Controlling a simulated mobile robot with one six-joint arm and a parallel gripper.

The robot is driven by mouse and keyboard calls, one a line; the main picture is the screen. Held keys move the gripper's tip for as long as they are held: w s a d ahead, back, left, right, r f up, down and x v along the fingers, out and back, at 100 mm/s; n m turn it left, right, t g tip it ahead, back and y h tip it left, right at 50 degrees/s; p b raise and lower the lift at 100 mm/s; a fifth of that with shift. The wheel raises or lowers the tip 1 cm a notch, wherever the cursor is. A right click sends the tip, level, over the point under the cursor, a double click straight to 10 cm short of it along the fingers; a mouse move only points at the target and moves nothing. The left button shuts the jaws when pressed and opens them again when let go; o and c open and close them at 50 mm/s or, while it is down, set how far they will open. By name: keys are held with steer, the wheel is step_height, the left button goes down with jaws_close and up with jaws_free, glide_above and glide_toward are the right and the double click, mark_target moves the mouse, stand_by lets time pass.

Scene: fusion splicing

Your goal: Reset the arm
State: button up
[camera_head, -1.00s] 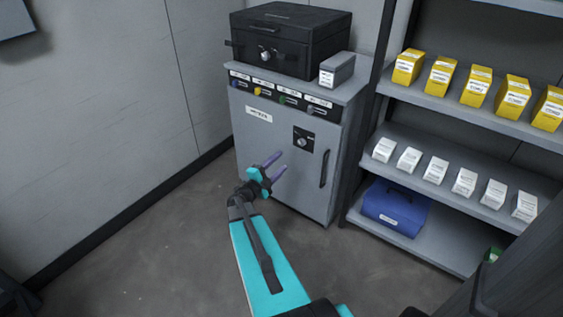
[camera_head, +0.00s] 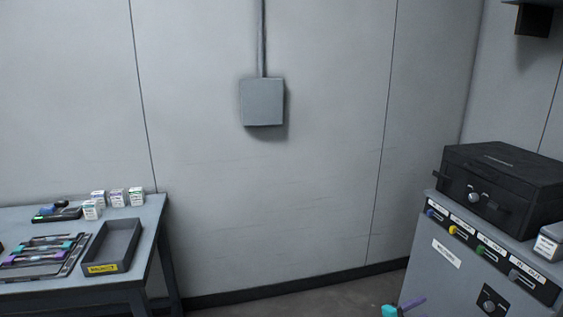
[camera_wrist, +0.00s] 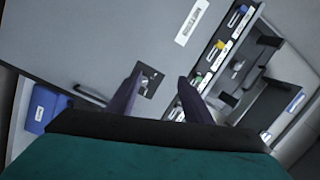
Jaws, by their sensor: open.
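My gripper (camera_head: 408,305) just shows at the bottom edge of the head view, in front of the grey cabinet (camera_head: 418,262); most of my arm is out of frame. In the wrist view, its two purple fingers (camera_wrist: 160,78) are spread apart with nothing between them. Beyond them is the grey cabinet front (camera_wrist: 90,35), seen tilted, with a dark lock plate (camera_wrist: 150,82) and a row of coloured, labelled keys or switches. I cannot tell the exact distance to the cabinet.
A black case (camera_head: 505,185) and a grey box (camera_head: 549,243) stand on the cabinet. At left, a table (camera_head: 150,215) holds an open tray with a yellow label (camera_head: 103,268), small white boxes (camera_head: 117,197) and tools.

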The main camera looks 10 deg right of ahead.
steer(key=w+a+f+n+t+y+p, duration=0.1)
steer(key=w+a+n+t+y+p, duration=0.35)
steer(key=a, duration=0.65)
steer(key=w+a+f+n+t+y+p, duration=0.1)
steer(key=w+a+f+n+t+y, duration=0.15)
steer(key=w+a+n+t, duration=0.6)
steer(key=s+a+f+n+g+y+p, duration=0.25)
steer(key=a+f+y, duration=0.2)
steer(key=a, duration=0.65)
steer(key=s+a+f+n+g+y+p, duration=0.1)
steer(key=a+f+n+g+y, duration=0.3)
steer(key=a, duration=0.7)
steer(key=s+a+f+n+g+y+p, duration=0.1)
steer(key=s+a+f+n+g+y, duration=0.15)
steer(key=s+a, duration=0.4)
steer(key=s+a+f+n+g+y+p, duration=0.1)
steer(key=s+a+f+n+g+y, duration=0.2)
steer(key=s, duration=0.6)
steer(key=s+d+n+g+h, duration=0.1)
steer(key=s+g, duration=0.3)
steer(key=s, duration=0.6)
steer(key=s+d+n+g+h, duration=0.2)
steer(key=s+g, duration=0.3)
steer(key=s, duration=0.5)
steer(key=shift+d+r+n, duration=0.25)
steer(key=shift+r+n, duration=0.1)
steer(key=shift+n, duration=0.55)
